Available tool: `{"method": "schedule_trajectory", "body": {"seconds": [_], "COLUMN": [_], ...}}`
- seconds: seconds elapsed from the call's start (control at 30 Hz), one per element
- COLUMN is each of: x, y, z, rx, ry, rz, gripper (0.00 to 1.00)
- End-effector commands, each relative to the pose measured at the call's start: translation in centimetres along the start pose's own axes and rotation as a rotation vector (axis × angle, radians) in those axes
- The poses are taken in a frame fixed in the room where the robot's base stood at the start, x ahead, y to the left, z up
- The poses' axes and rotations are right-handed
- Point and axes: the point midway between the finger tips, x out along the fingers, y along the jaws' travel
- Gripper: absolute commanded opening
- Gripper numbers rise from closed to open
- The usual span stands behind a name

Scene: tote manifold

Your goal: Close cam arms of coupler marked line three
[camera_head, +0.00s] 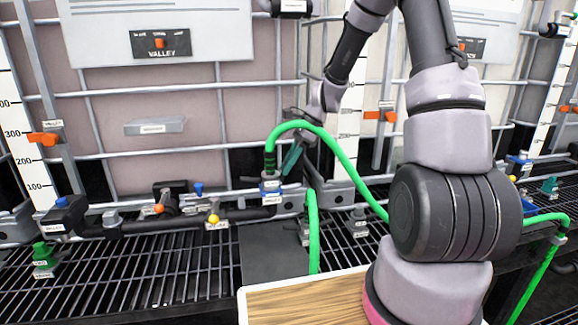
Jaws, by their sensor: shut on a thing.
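A coupler (270,187) with a blue band and a small white label stands upright at the centre, in front of the tote cage. The label is too small to read. A bright green hose (346,166) rises from its top and arches right. A dark teal cam arm (291,158) slants up and outward from the coupler's right side. My gripper (298,148) reaches down from the upper right, close to this arm and partly behind the hose. It looks shut on the teal cam arm, though the fingertips are small and partly hidden. Any cam arm on the coupler's left side is not clear.
Black pipework with a yellow-knobbed valve (213,219) runs left of the coupler. A green capped fitting (43,255) is at far left. Another green hose (312,232) hangs just right of the coupler. Black grating (150,275) lies below; a wooden board (300,300) is in front.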

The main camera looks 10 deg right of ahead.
Motion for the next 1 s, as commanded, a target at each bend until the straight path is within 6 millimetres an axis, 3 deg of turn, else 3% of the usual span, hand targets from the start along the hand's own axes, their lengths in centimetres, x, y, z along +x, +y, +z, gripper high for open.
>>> {"method": "schedule_trajectory", "body": {"seconds": [0.5,0.53,0.6,1.0], "x": [0.13,0.14,0.14,-0.49], "y": [0.1,0.11,0.1,-0.01], "z": [0.04,0.04,0.04,0.05], "rx": [0.0,0.0,0.0,0.0], "ry": [0.019,0.019,0.019,0.019], "rz": [0.003,0.003,0.003,0.0], "gripper": [0.0,0.28,0.55,0.55]}}
